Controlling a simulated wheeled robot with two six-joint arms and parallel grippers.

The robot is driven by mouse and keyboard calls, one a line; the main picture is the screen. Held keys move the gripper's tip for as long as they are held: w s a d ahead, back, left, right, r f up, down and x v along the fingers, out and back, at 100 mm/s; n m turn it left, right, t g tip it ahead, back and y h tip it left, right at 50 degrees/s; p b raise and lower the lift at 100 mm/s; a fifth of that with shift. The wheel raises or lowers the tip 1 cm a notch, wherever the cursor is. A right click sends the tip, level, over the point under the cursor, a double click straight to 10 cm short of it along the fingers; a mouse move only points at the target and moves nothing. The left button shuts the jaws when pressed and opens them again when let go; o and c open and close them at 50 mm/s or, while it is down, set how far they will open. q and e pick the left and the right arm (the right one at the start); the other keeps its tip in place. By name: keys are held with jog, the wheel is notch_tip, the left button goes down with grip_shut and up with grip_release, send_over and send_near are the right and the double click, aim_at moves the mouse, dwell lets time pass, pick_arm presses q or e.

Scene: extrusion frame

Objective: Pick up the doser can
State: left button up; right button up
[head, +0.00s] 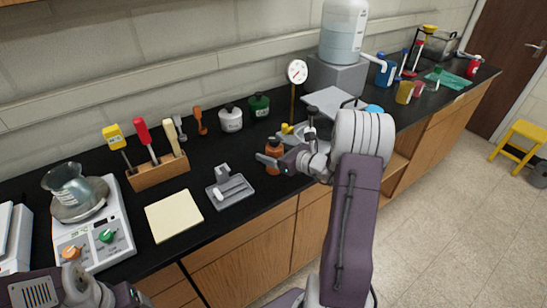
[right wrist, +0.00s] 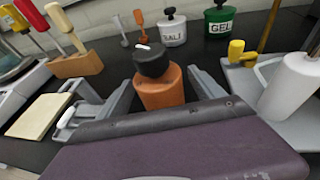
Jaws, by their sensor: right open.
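The doser can, an orange can (head: 273,149) with a dark cap, stands upright on the black bench near its front edge. In the right wrist view the can (right wrist: 160,92) stands between the two grey fingers, with a gap visible on each side. My right gripper (head: 268,163) is open around it and partly covers its lower body in the head view. My left gripper (head: 125,294) is at the bottom left corner, cut by the frame, and its jaw opening cannot be made out.
A grey tray (head: 230,191) and a cream pad (head: 174,215) lie left of the can. White (head: 231,120) and green (head: 259,105) jars stand behind it. A light tray (right wrist: 250,95) with a white cylinder (right wrist: 291,86) is close on the right. A wooden tool block (head: 158,176) stands farther left.

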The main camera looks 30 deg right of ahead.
jog(key=shift+x, duration=1.25)
jog(key=shift+d, duration=0.1)
jog(key=c, duration=1.6)
